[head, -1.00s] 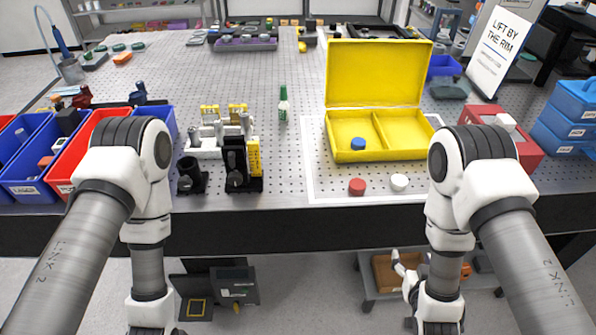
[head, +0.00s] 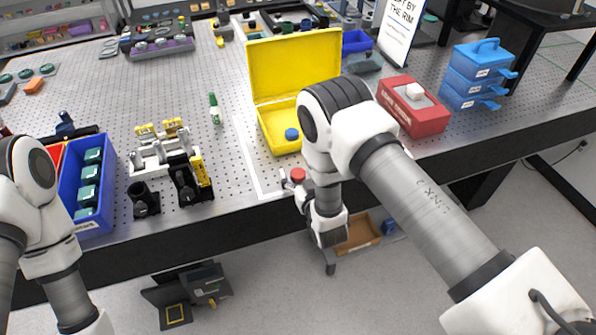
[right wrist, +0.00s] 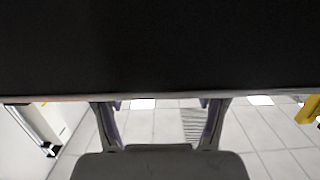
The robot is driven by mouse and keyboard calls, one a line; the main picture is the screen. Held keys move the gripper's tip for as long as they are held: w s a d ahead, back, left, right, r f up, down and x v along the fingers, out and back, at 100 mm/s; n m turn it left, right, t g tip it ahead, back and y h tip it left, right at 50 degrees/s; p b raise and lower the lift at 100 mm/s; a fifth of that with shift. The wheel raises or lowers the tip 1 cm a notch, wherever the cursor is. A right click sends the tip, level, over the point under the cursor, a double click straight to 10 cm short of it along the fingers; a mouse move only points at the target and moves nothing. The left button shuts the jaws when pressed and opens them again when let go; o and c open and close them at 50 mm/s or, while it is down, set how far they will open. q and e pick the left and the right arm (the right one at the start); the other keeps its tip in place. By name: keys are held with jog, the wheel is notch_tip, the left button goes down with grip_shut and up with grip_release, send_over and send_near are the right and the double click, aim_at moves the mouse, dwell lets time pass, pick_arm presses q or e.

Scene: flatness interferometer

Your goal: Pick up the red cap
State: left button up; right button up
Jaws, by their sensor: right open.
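The red cap (head: 298,174) lies near the front edge of the table (head: 235,212), in front of the open yellow box. My right gripper (head: 291,181) is at the table's front edge, just beside and below the cap in the head view; whether they touch cannot be told. In the right wrist view the two fingers of my right gripper (right wrist: 160,106) are apart with nothing between them, and the dark table front fills the top. The cap does not show there. My left arm is at the left; its gripper is out of view.
The yellow box (head: 292,75) holds a blue cap (head: 291,134). A red box (head: 412,106) stands at the right. Black mounts (head: 187,181) and a blue bin (head: 88,190) are at the left. The white cap is not visible.

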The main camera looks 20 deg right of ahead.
jog(key=shift+a, duration=0.1)
jog(key=c, duration=0.9)
jog(key=shift+o, duration=0.2)
